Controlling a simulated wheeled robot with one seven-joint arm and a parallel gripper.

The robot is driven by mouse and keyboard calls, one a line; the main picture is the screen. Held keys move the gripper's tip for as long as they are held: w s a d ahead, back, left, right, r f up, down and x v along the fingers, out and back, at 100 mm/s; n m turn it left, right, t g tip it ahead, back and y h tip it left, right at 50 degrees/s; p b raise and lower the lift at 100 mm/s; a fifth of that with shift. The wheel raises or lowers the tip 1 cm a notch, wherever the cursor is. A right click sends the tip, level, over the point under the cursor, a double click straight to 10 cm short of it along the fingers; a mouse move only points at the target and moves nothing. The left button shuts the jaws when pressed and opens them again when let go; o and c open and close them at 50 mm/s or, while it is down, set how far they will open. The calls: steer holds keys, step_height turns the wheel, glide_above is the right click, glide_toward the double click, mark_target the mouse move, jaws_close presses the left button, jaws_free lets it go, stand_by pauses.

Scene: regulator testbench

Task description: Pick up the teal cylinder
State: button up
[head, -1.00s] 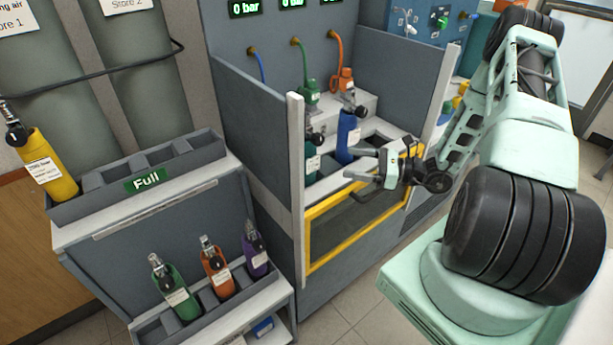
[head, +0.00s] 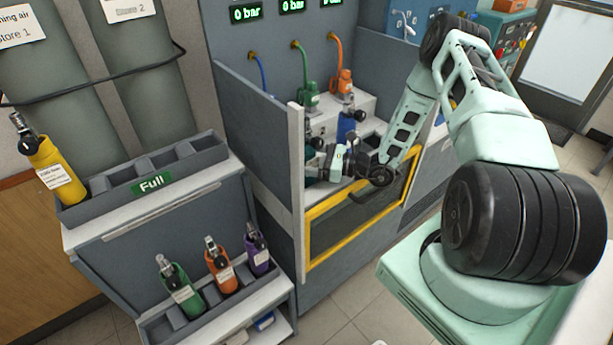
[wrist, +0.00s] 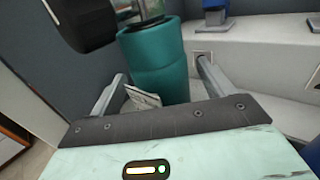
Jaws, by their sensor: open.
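The teal cylinder (wrist: 156,68) stands in the testbench bay, with a white label low on its side and a dark valve on top. In the wrist view it is between the two fingers of my gripper (wrist: 155,88), which are open on either side of it. I cannot tell whether either finger touches it. In the head view my gripper (head: 318,165) is at the bay's left side and hides most of the teal cylinder.
A blue cylinder (head: 346,127) stands right behind my gripper. A grey panel (head: 255,145) closes the bay's left side, and a yellow-framed door (head: 345,228) is below. Green (head: 180,288), orange (head: 222,272) and purple (head: 257,250) cylinders stand in the lower rack.

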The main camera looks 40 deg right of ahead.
steer(key=shift+w+r, duration=0.1)
steer(key=c, duration=1.2)
steer(key=shift+r, duration=0.1)
step_height(320, 180, up, 18)
steer(key=b, duration=0.1)
glide_above(306, 120)
steer(key=shift+w+d, duration=0.1)
steer(key=shift+w, duration=0.05)
steer(key=shift+f, duration=0.2)
